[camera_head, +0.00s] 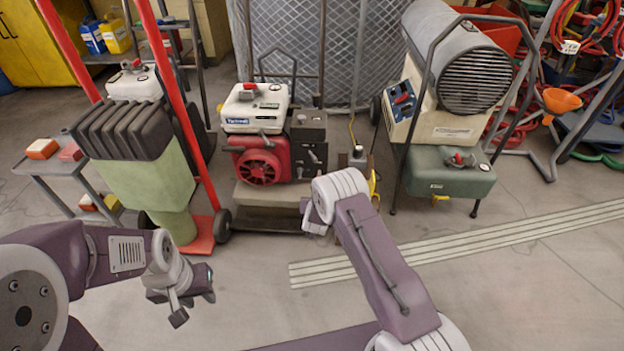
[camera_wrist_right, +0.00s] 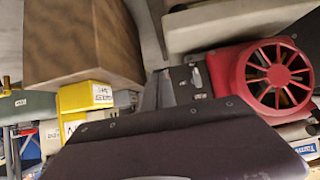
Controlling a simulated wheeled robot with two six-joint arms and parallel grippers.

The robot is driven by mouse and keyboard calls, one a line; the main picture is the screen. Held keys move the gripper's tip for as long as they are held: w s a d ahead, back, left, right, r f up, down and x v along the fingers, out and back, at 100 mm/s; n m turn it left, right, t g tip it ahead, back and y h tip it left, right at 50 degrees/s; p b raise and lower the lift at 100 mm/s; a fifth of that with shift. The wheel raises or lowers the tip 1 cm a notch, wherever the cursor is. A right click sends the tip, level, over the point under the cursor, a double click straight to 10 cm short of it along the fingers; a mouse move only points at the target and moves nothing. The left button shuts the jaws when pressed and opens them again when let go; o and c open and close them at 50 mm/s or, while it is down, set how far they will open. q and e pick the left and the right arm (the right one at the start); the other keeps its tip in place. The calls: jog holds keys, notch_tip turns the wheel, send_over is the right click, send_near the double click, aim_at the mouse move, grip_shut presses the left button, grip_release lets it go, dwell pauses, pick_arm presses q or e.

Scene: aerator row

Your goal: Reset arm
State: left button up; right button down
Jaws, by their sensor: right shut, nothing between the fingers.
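My left gripper (camera_head: 182,298) is at the lower left of the head view, above bare floor in front of the green and red wheeled machine. It touches nothing that I can see, and its jaw gap cannot be made out. My right arm reaches up from the bottom right, and its wrist stands in front of the red and white engine unit (camera_head: 262,135). The right gripper is mostly hidden behind that wrist in the head view.
The green and red wheeled machine (camera_head: 150,180) stands at the left, beside a low grey cart (camera_head: 52,165). A heater with a green tank (camera_head: 448,172) stands at the right. A pale slotted floor strip (camera_head: 480,240) crosses open floor. A brown box (camera_wrist_right: 80,45) shows in the right wrist view.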

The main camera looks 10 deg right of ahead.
jog(key=w+d+r+t+p, duration=0.2)
jog(key=w+r+p, duration=0.15)
jog(key=r, duration=1.35)
jog(key=s+r+y+p, duration=0.1)
jog(key=s+r+p, duration=0.25)
jog(key=r, duration=1.05)
jog(key=s+a+r+n+g+y+p, duration=0.1)
jog(key=s+g, duration=0.1)
jog(key=s, duration=0.4)
jog(key=s+a+r+n+g+y, duration=0.1)
jog(key=s, duration=0.6)
jog(key=s+f+n+g, duration=0.1)
jog(key=s+f+g, duration=0.35)
jog(key=s, duration=0.65)
jog(key=s+f+g, duration=0.4)
jog(key=s+f, duration=0.1)
jog(key=s, duration=0.6)
notch_tip(320, 180, up, 38)
jog(key=p, duration=3.8)
jog(key=shift+s+d+r, duration=0.15)
jog(key=shift+s, duration=0.1)
